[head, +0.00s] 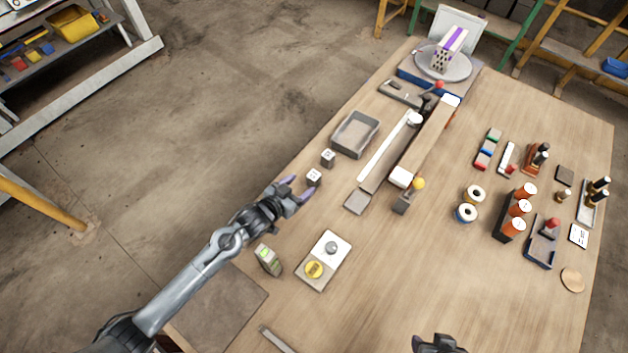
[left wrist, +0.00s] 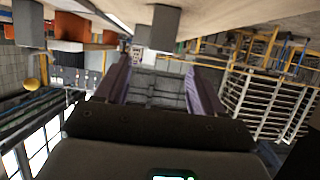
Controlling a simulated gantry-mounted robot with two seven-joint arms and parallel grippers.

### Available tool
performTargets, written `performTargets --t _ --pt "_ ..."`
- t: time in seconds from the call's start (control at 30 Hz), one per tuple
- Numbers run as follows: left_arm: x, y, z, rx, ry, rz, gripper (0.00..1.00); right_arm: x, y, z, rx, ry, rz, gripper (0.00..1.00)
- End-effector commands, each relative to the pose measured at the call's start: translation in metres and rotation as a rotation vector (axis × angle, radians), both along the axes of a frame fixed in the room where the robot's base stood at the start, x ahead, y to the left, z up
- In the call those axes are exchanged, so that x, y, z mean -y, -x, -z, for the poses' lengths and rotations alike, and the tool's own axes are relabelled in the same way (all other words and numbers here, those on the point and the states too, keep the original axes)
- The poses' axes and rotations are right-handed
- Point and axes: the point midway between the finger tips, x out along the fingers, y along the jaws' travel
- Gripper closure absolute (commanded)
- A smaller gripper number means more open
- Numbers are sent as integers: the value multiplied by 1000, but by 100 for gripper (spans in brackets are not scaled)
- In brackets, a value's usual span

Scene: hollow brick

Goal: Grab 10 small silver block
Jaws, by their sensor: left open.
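Two small silver blocks with marked light tops stand near the table's left edge: a nearer one (head: 314,177) and a farther one (head: 328,157). The marks are too small to read. My left gripper (head: 297,190) is open, its purple fingers just left of and below the nearer block, with nothing visibly held. In the left wrist view, which looks upside down, the fingers (left wrist: 160,82) are apart and a grey block (left wrist: 165,27) shows above them. A dark part at the bottom edge of the head view looks like my right gripper (head: 437,344); its fingers are unclear.
A grey tray (head: 337,146) sits behind the blocks. A long rail device (head: 427,145) lies to their right. A scale-like plate (head: 336,247) and a small green-and-grey box (head: 268,260) stand nearer. The wooden table (head: 400,265) is clear at front centre.

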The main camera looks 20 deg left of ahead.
Motion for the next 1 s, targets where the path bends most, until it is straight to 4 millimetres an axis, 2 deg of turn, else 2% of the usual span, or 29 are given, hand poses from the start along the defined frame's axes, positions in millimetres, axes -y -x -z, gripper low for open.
performTargets --t 0.27,0.63,0.97,1.0 --pt "5 -16 7 0 0 0 32 1 0 3 1 5 -4 57" --pt "16 -53 23 0 1 0 32 3 0 11 1 10 -6 57" --pt "18 -59 25 -1 0 1 32 2 0 11 0 7 -4 57" --pt "18 -59 25 -1 0 1 35 1 0 11 0 6 -3 57"
